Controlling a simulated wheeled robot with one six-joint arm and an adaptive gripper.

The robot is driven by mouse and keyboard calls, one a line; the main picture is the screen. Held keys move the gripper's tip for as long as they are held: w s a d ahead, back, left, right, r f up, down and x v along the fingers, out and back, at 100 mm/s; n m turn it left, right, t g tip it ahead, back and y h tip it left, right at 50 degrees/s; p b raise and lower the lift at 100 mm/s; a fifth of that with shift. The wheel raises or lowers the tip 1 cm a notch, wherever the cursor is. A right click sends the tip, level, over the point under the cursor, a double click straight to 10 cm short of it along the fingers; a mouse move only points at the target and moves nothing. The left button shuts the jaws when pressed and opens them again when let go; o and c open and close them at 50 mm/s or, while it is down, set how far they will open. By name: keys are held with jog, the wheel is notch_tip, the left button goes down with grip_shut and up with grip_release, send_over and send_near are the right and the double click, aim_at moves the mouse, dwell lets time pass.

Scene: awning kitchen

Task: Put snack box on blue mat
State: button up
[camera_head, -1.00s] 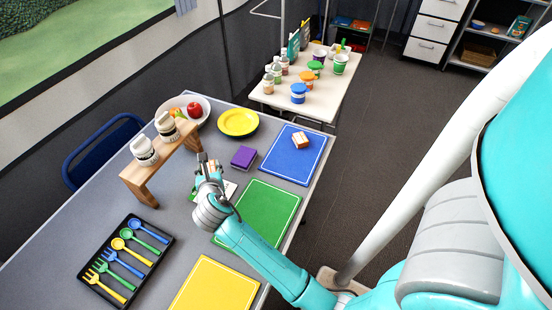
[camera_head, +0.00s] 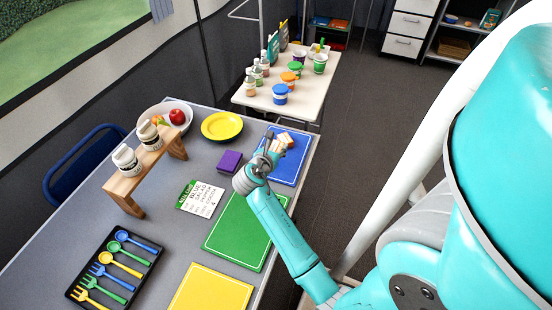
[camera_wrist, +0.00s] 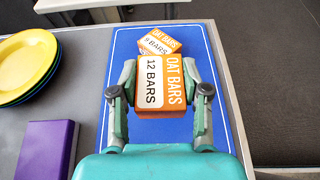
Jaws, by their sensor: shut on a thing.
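My gripper (camera_wrist: 160,103) is shut on an orange and white snack box (camera_wrist: 160,88) marked "OAT BARS, 12 BARS". The box is over the blue mat (camera_wrist: 216,85), whose near part it hides; I cannot tell whether it touches. In the head view my gripper (camera_head: 268,148) is at the left side of the blue mat (camera_head: 289,170). A second oat bars box (camera_wrist: 160,43) lies on the mat just beyond the held one, turned at an angle. It also shows in the head view (camera_head: 286,138).
A purple box (camera_head: 230,162) and yellow plates (camera_head: 222,126) are left of the blue mat. The green mat (camera_head: 243,232), yellow mat (camera_head: 211,290), a printed card (camera_head: 201,199), a cutlery tray (camera_head: 114,268) and a wooden rack (camera_head: 127,193) share the table.

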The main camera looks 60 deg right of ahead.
jog(key=shift+f, duration=2.65)
jog(key=o, duration=1.1)
jog(key=shift+f, duration=0.1)
jog(key=shift+o, duration=0.2)
jog(key=v, duration=1.2)
jog(key=shift+r, duration=0.2)
